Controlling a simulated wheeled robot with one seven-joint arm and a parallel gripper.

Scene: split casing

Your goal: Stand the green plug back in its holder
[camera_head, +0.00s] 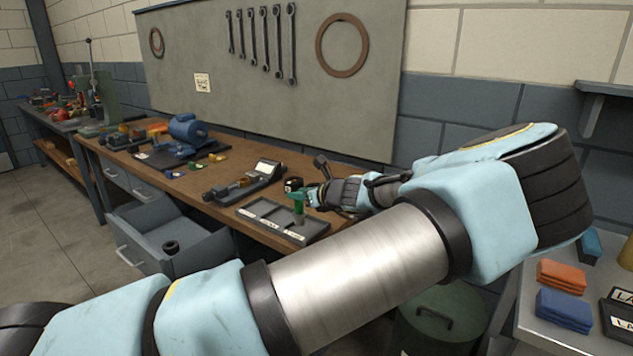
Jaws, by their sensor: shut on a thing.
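The green plug (298,205) is upright over the grey tray-like holder (262,211), near its right end. My gripper (305,197) reaches in from the right and is shut on the plug's upper part. The plug's lower end is at or just above the holder; I cannot tell whether it touches or sits inside a compartment. The holder lies near the front edge of the wooden workbench (190,184) and has several recesses with white labels along its front. The gripper's fingers are small in this view and partly hidden.
A measuring device with a display (266,168) stands behind the holder. A blue motor (187,128) and small coloured parts lie further left. An open drawer (172,244) juts out below the bench. A side table with orange cloths (562,275) stands at the right.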

